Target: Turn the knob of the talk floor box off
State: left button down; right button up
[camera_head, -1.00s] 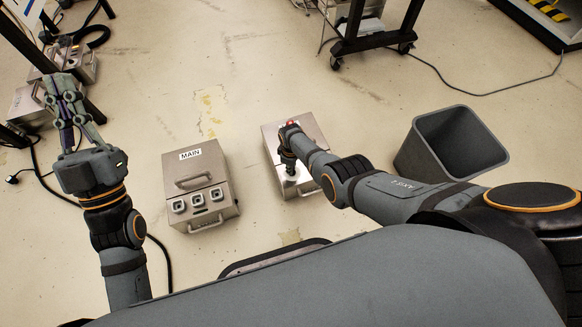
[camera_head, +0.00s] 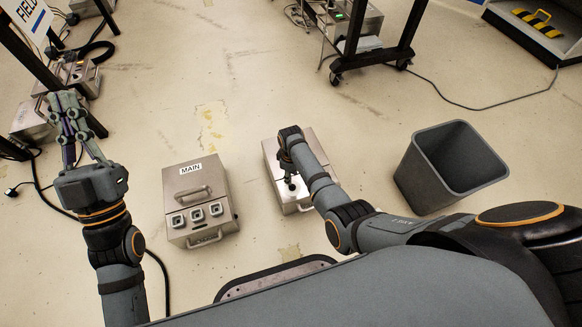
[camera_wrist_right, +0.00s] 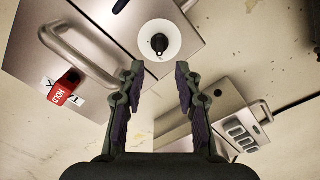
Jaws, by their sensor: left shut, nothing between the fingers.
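A metal box (camera_head: 268,150) stands on the floor, partly hidden by my right arm in the head view. Its label is not readable there, so I cannot confirm which box it is. In the right wrist view its face (camera_wrist_right: 195,25) carries a black knob (camera_wrist_right: 160,43) on a white disc. My right gripper (camera_wrist_right: 158,78) is open, its fingers apart, with the knob just beyond and between the fingertips in the picture; no contact shows. My left gripper (camera_head: 66,98) is shut and empty over the floor at the left.
The MAIN box (camera_head: 180,180), with several switches, stands to the left. A grey bin (camera_head: 410,180) stands at right. Wheeled stand (camera_head: 375,55) and cables lie behind.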

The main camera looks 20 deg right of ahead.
notch_tip(320, 180, up, 6)
jog(key=shift+f, duration=0.25)
dwell(0.4)
